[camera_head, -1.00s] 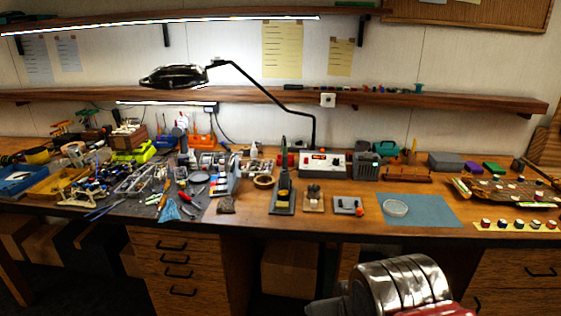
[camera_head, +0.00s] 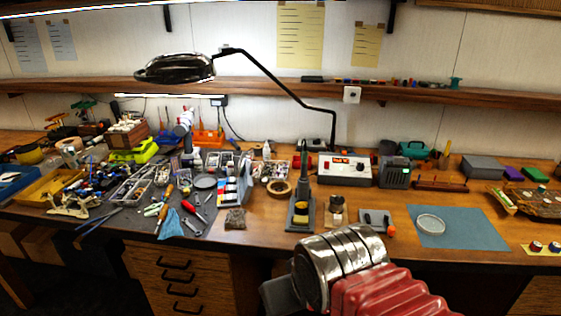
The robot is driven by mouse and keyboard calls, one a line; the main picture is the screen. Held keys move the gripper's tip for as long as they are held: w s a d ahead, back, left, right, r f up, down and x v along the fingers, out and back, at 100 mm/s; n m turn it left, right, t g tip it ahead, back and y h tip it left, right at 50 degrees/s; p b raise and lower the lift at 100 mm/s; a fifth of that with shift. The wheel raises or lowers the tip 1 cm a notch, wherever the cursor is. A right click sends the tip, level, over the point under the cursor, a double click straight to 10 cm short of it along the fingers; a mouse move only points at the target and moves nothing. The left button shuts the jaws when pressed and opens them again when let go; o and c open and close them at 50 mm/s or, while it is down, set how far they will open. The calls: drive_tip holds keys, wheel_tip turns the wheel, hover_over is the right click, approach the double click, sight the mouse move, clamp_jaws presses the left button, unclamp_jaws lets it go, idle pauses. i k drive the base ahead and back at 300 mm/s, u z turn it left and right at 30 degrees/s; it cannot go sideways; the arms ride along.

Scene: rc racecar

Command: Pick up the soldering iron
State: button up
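The soldering iron (camera_head: 303,165) appears as a thin dark shape standing upright at the back of its grey stand (camera_head: 300,222), near the front edge of the workbench. Its tip is hidden in the stand, and its details are too small to tell. A yellow sponge sits on the stand's base. Part of my own arm, steel with a red ribbed sleeve, shows at the bottom centre, in front of the bench. My gripper's fingers do not show. Nothing covers the iron from this view.
A white control box (camera_head: 345,170) stands behind the stand. A tape roll (camera_head: 279,187) lies to its left, a small wooden block (camera_head: 336,212) to its right. A lamp arm (camera_head: 275,75) hangs above. Tools crowd the left; the blue mat (camera_head: 465,235) is mostly clear.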

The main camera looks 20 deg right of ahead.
sight(303, 176)
drive_tip(key=u, duration=0.15)
drive_tip(key=i, duration=0.9)
drive_tip(key=u, duration=0.05)
